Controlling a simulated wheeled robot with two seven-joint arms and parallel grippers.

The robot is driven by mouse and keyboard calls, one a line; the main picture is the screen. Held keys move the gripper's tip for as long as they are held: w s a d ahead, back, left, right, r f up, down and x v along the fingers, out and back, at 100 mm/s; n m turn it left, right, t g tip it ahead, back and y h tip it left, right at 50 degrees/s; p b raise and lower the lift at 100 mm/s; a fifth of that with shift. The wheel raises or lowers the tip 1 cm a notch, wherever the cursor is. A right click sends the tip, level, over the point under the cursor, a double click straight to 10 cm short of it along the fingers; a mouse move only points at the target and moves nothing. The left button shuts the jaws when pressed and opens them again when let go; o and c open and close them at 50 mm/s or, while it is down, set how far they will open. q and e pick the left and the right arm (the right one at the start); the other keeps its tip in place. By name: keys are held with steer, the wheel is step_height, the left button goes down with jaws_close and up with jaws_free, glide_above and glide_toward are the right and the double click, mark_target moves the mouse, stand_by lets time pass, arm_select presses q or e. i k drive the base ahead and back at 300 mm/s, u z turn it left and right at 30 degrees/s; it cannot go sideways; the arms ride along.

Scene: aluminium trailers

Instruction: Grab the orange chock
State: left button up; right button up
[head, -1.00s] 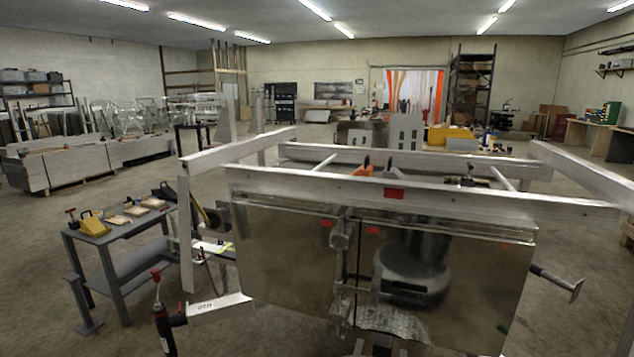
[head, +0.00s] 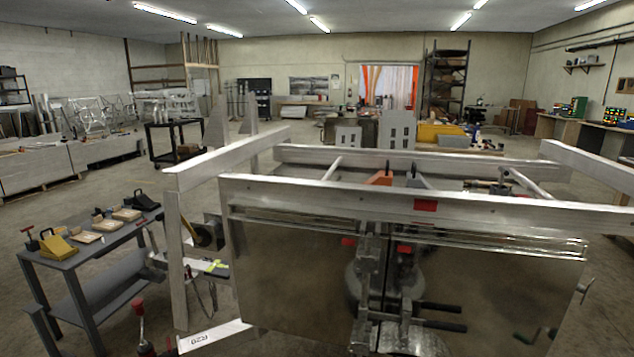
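An orange chock-like block (head: 382,177) shows behind the front top rail (head: 300,193) of the aluminium trailer frame. Only its upper part shows, and the rail hides the rest. A dark piece stands at its top. A yellow chock-shaped piece with a black handle (head: 57,246) lies on the grey side table at the left. Neither of my grippers shows in the head view.
The trailer's shiny front panel (head: 290,275) fills the lower middle, with a metal coupling in front. The grey side table (head: 100,248) stands left of the trailer, holding several small items. Bare floor (head: 100,195) lies behind the table.

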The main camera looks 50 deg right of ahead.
mark_target(383, 177)
steer(key=i, duration=0.85)
steer(key=z, duration=1.15)
steer(key=i, duration=0.8)
steer(key=z, duration=0.85)
